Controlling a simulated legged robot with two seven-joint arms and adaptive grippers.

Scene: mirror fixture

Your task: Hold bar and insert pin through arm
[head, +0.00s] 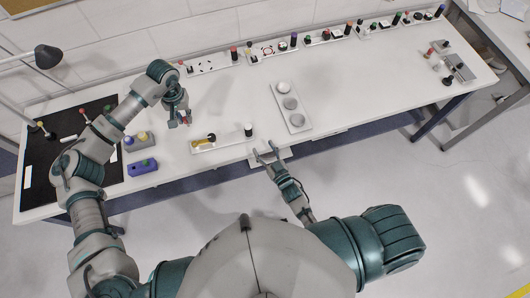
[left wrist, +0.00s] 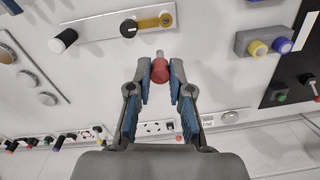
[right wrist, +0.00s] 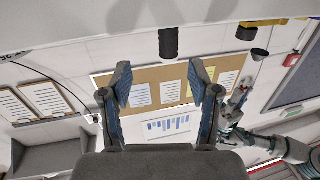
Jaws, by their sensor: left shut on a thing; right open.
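My left gripper (head: 184,121) is shut on a red pin (left wrist: 160,72) with a pale grey tip, held above the table. The white fixture plate (head: 228,138) lies near the table's front edge. It carries a yellow arm (head: 202,142) with a black knob (left wrist: 128,29) and, at its right end, an upright black bar (head: 248,130). The bar also shows in the left wrist view (left wrist: 63,40). My right gripper (head: 268,153) is open and empty at the front edge. In the right wrist view the bar (right wrist: 168,42) stands ahead, beyond the open fingertips (right wrist: 160,82).
A white tray with round discs (head: 291,107) lies right of the fixture. Several panels line the back edge. Table between is clear.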

